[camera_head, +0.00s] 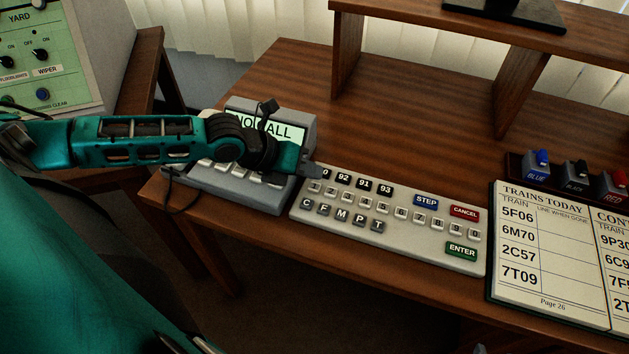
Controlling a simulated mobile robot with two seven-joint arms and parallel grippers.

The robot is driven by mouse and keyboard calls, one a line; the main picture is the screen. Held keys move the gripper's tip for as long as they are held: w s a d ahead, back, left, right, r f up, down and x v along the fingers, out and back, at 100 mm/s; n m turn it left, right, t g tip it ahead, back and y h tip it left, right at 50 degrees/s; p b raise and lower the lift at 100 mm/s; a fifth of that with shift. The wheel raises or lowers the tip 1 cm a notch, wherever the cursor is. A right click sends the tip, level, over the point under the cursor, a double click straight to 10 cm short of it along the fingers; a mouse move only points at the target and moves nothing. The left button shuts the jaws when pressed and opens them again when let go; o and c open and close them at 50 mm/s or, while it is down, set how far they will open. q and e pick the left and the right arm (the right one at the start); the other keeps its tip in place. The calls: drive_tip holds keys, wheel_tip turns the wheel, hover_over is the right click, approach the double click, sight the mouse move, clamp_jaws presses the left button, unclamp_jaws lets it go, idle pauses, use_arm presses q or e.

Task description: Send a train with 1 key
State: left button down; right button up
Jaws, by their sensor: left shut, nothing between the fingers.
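A grey keypad (440,247) lies on the wooden desk, with number keys, letter keys C, F, M, P and T, a blue STEP key (425,202), a red CANCEL key (464,213) and a green ENTER key (461,251). My left gripper (316,171) is shut and empty. Its tip is over the upper left corner of the keypad, by the first key of the top row; I cannot tell whether it touches. A grey unit with a lit display (290,129) reading partly "NO", "ALL" stands behind my left arm, which hides part of it. My right gripper is not in view.
An open "TRAINS TODAY" book (550,297) lies right of the keypad, listing 5F06, 6M70, 2C57 and 7T09. Blue, black and red pens or stamps (577,174) stand behind it. A wooden shelf (440,17) rises at the back. A green YARD panel (45,70) is at left.

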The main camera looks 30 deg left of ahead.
sight(310, 187)
use_arm(q)
wheel_tip(310, 187, up, 4)
drive_tip(key=p, duration=0.3)
drive_tip(key=shift+r, duration=0.1)
idle(0.6)
